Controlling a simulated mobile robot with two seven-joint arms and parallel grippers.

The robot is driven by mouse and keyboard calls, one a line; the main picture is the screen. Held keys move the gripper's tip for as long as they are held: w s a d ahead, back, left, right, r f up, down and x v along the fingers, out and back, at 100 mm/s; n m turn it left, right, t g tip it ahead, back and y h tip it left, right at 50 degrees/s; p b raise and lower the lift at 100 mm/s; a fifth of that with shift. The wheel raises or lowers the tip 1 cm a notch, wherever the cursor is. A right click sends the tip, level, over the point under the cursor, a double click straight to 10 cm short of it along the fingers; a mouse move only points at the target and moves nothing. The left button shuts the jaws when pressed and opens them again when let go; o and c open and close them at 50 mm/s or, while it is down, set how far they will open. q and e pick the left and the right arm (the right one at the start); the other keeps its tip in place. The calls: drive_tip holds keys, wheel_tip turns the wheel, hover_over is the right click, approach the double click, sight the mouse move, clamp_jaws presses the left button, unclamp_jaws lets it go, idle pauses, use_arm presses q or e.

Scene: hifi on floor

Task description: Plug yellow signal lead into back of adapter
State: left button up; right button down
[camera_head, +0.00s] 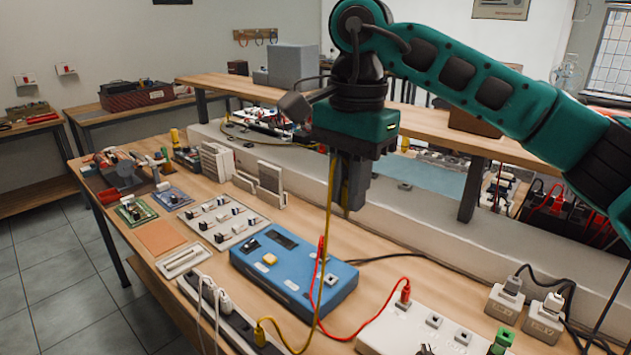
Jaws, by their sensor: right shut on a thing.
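My right gripper (354,203) hangs fingers down above the back of the workbench. It is shut, and the yellow lead (328,225) runs up to it; the held end is hidden by the fingers. The lead drops past the blue box (290,268) and curves to a yellow plug (259,334) at the front of the bench. The adapter cannot be told for sure; a white socket panel (385,333) and two pale plug blocks (505,302) (543,321) stand at the right. My left gripper is not in view.
A red lead (368,326) arches from the blue box to the white panel. A raised wooden shelf (440,133) runs along the back. A switch panel (222,220), a power strip (230,315) and small circuit boards (135,211) occupy the left bench.

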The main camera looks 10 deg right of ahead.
drive_tip(key=s+d, duration=0.4)
drive_tip(key=d, duration=0.9)
drive_tip(key=s+d, duration=0.4)
drive_tip(key=d, duration=1)
wheel_tip(320, 180, down, 19)
drive_tip(key=b, duration=1.4)
drive_tip(key=shift+r+b, duration=0.1)
drive_tip(key=shift+b, duration=0.25)
drive_tip(key=shift+f, duration=0.35)
drive_tip(key=shift+a+f+b, duration=0.1)
drive_tip(key=shift+f+b, duration=0.3)
drive_tip(key=shift+b, duration=0.15)
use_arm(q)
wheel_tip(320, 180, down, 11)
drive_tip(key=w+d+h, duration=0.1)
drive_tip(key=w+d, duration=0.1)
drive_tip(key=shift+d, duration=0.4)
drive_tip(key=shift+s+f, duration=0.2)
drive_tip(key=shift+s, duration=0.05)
